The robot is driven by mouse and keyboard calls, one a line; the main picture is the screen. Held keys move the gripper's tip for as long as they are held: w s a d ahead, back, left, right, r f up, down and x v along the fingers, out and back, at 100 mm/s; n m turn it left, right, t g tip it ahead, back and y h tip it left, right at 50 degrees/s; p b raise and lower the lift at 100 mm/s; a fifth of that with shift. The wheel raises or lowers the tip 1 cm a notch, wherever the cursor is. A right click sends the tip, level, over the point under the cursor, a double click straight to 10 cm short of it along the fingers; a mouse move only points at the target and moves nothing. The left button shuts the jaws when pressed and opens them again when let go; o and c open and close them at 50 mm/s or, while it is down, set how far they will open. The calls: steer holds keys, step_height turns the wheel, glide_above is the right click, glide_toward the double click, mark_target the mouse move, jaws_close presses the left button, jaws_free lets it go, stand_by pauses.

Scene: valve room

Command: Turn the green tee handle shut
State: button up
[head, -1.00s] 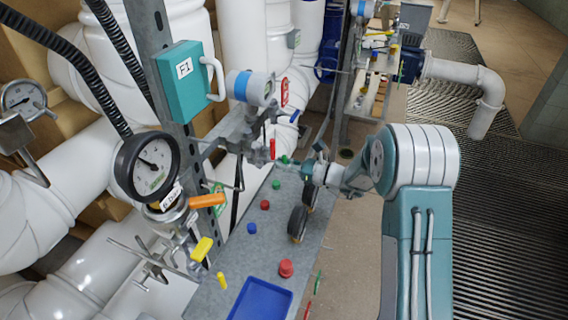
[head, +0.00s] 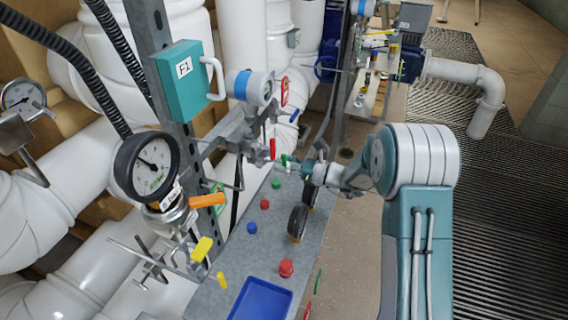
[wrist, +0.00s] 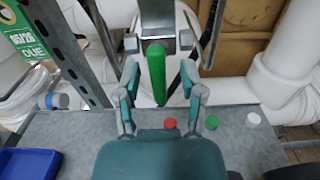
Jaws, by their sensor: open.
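The green tee handle (head: 284,160) is on the pipework above the grey bench, beside a red lever. In the wrist view the green handle (wrist: 157,74) stands upright in the picture, between my spread fingers, with a gap on each side. My gripper (wrist: 159,58) is open and holds nothing. In the head view my gripper (head: 299,164) is right by the handle, and its near parts partly hide that spot. I cannot tell there whether they touch.
An orange lever (head: 207,200) and a yellow lever (head: 202,249) are nearer, by a gauge (head: 148,168). The bench (head: 225,284) holds a blue tray (head: 262,303), loose caps and two dark wheels (head: 298,222). A red lever (head: 272,149) is close to the green handle.

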steer(key=v, duration=1.2)
steer(key=s+a+r+n+g+h, duration=0.2)
steer(key=s+r+n+g+h, duration=0.15)
steer(key=s+n, duration=0.35)
steer(key=s+a+r+n+g+h, duration=0.25)
steer(key=s+r+n+h, duration=0.2)
steer(key=s, duration=0.45)
steer(key=s+d+r+n+t+h, duration=0.2)
steer(key=s+d+n+h, duration=0.2)
steer(key=s, duration=0.3)
steer(key=s+d+r+n+t+h, duration=0.3)
steer(key=s+d+n+h, duration=0.2)
steer(key=s+d+n, duration=0.1)
steer(key=shift+s+r+n, duration=0.2)
steer(key=shift+s+n, duration=0.15)
steer(key=shift+s, duration=0.2)
